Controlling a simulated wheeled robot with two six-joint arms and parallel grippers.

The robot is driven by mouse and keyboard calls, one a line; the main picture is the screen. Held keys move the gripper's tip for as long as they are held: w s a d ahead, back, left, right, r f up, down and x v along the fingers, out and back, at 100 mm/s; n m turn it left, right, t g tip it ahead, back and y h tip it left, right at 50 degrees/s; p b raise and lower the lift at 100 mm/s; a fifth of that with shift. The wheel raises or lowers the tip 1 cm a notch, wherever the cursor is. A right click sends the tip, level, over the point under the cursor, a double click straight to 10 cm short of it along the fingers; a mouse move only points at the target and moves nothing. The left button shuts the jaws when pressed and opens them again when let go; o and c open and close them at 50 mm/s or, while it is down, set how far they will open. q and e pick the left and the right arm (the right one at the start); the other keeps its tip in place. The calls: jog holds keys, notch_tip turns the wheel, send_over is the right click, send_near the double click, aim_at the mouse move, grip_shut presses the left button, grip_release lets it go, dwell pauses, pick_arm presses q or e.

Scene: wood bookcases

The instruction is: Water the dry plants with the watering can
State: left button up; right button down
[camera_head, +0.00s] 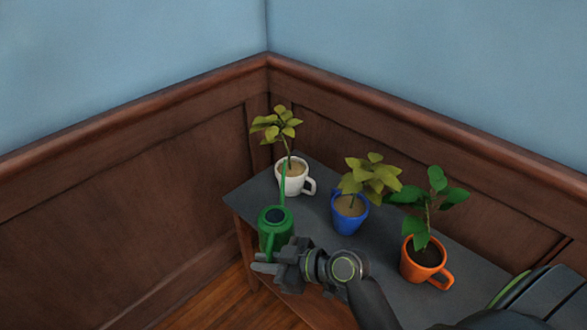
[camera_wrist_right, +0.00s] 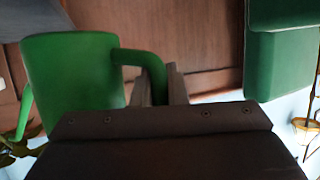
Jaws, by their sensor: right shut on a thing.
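My right gripper (camera_head: 274,262) is shut on the handle of the green watering can (camera_head: 275,232); in the right wrist view, the can (camera_wrist_right: 72,75) is at the left with its handle between the fingers. The can looks roughly upright at the shelf's left end, its thin spout reaching toward the white mug (camera_head: 293,180). I cannot tell if its base touches the shelf. The white mug and the blue mug (camera_head: 347,222) hold plants with yellowish leaves and pale soil. The orange mug (camera_head: 418,265) holds a plant with green leaves and dark soil. My left gripper is out of view.
The mugs stand in a row on a dark grey shelf top (camera_head: 385,285) in a corner. Wood panelling (camera_head: 150,210) stands behind and left. Wooden floor (camera_head: 205,305) shows at the lower left. A green block-like thing (camera_wrist_right: 285,65) is unclear in the right wrist view.

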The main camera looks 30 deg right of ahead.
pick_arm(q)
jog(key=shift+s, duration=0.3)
pick_arm(e)
jog(key=shift+s+d+f, duration=0.1)
jog(key=shift+s+f, duration=0.75)
jog(key=shift+f, duration=0.2)
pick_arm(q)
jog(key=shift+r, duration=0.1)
